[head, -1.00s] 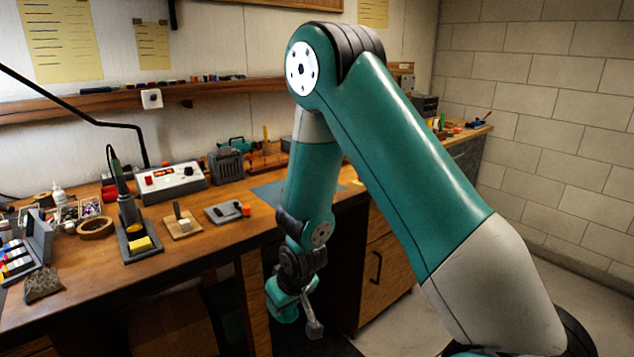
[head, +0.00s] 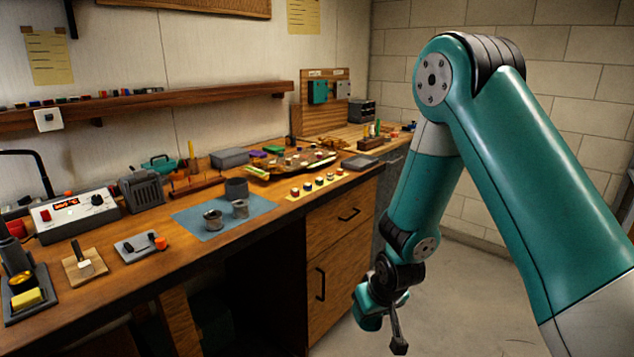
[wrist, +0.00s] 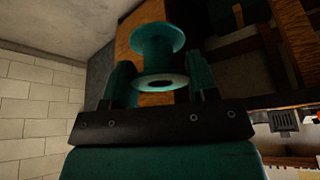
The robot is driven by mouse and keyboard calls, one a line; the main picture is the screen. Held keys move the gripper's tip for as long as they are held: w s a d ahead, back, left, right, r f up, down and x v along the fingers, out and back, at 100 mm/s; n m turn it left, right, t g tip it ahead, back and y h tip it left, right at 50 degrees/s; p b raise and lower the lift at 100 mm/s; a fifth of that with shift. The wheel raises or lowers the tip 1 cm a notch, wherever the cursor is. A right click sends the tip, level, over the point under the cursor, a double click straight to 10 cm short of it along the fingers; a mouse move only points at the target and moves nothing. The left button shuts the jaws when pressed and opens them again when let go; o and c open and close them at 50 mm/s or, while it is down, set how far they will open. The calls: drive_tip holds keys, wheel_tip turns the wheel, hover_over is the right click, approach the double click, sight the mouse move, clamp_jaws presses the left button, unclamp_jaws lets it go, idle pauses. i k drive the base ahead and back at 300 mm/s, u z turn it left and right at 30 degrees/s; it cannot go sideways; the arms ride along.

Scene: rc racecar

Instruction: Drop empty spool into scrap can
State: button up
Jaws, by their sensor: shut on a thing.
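My gripper (wrist: 160,88) is shut on a teal spool (wrist: 158,50), which shows between its two fingers in the wrist view. The spool's flange and centre hole face the camera. In the head view my gripper (head: 385,318) hangs low at the right, in front of the bench and above the floor; I cannot make out the spool there. A dark grey, open-topped can (head: 236,188) stands on the blue mat; whether it is the scrap can I cannot tell. Two greyish spools (head: 213,220) (head: 240,208) sit near it.
The wooden bench (head: 150,285) runs along the wall, with a soldering station (head: 73,213) at left and a car chassis (head: 290,163) farther back. Drawers (head: 340,220) front the bench. A dark open space lies under it. The floor (head: 460,290) at right looks clear.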

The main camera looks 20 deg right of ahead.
sight(239, 197)
drive_tip(key=z, duration=0.55)
drive_tip(key=i, duration=1.05)
drive_tip(key=u, duration=0.7)
